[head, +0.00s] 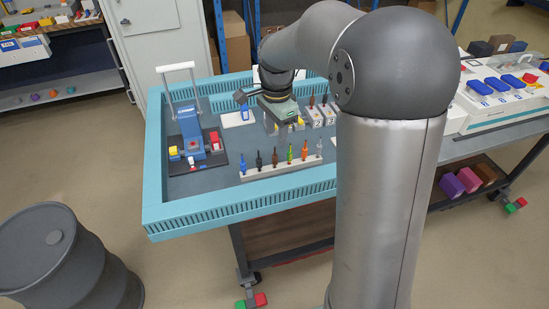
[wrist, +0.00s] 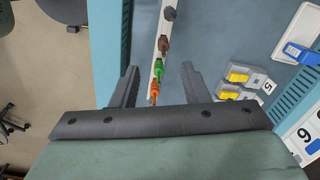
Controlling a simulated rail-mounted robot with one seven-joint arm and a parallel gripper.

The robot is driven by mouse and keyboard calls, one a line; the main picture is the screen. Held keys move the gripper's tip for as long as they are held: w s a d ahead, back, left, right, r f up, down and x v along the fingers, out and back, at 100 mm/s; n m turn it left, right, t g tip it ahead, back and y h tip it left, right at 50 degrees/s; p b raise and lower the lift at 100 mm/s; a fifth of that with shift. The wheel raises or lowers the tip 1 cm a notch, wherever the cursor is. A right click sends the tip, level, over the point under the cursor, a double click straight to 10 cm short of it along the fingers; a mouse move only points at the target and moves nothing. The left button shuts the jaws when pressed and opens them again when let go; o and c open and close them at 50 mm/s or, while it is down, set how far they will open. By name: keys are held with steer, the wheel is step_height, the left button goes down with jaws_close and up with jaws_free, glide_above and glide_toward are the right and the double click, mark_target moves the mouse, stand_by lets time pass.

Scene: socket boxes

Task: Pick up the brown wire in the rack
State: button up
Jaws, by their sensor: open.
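The brown wire (head: 275,159) stands upright in the pale rack (head: 262,173), between a black wire and the green wire, in the head view. In the wrist view the brown wire (wrist: 163,45) stands just beyond the fingertips, with the green wire (wrist: 158,72) nearer. My gripper (head: 284,126) is open and empty above the table, near the rack. In the wrist view my gripper's fingertips (wrist: 159,70) lie on either side of the rack's line, around the green and orange wires as seen from above. I cannot tell the exact height between them.
The orange wire (wrist: 153,91) is close to the green one. Blue, black and grey wires share the rack. Numbered socket boxes (head: 318,116) stand behind it. A blue device with a white handle (head: 190,127) stands at left. A slotted teal rim (head: 240,198) borders the table.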

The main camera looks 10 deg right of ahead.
mark_target(275, 155)
step_height(275, 155, down, 6)
steer(key=shift+r, duration=0.1)
steer(key=f, duration=0.5)
steer(key=shift+w+p, duration=0.25)
steer(key=shift+p, duration=0.15)
jaws_close()
